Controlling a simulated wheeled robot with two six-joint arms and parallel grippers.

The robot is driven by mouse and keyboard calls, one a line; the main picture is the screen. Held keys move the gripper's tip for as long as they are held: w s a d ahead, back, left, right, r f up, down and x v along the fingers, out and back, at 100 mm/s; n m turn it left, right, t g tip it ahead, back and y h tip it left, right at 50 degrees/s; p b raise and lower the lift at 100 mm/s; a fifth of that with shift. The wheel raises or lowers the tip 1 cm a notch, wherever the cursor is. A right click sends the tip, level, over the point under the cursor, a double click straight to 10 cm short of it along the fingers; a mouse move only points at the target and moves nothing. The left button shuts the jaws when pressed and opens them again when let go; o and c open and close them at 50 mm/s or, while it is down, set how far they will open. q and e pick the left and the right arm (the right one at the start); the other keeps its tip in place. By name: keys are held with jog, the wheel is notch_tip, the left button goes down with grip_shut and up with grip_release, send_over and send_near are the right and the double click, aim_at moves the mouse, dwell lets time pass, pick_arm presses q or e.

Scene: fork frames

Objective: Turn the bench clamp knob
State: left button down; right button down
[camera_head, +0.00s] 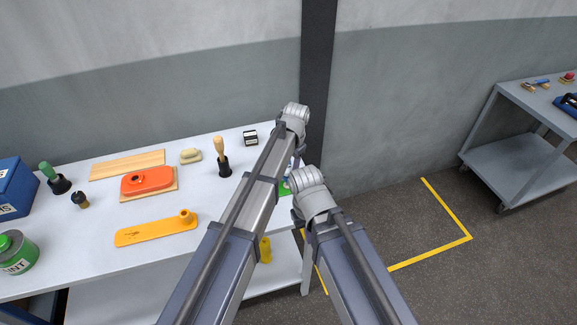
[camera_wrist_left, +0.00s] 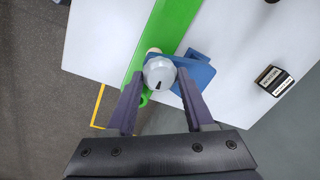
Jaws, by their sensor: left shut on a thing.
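In the left wrist view, a round grey knob (camera_wrist_left: 158,70) with a black mark on its face sits between the fingers of my left gripper (camera_wrist_left: 160,77). The gripper is shut on the knob, one finger on each side. A blue block (camera_wrist_left: 202,72) shows behind the knob, and a long green strip (camera_wrist_left: 172,30) runs beside it near the bench edge. In the head view my arms hide the knob and left gripper; only a bit of green (camera_head: 284,189) shows between them. My right gripper is not visible.
A grey cart (camera_head: 525,165) stands right. Floor between is clear.

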pick_arm(q)
jog(key=shift+n, duration=0.3)
jog(key=n, duration=0.4)
jog(key=shift+w+n, duration=0.1)
jog(key=shift+n, duration=0.3)
jog(key=n+g, duration=0.1)
jog(key=n, duration=0.4)
jog(key=shift+a, duration=0.1)
jog(key=n, duration=0.6)
jog(key=shift+a+g, duration=0.1)
jog(key=shift+g, duration=0.3)
jog(key=n, duration=0.5)
jog(key=shift+a+n+h, duration=0.1)
jog(key=shift+n+h, duration=0.2)
jog(key=shift+c, duration=1.4)
grip_release()
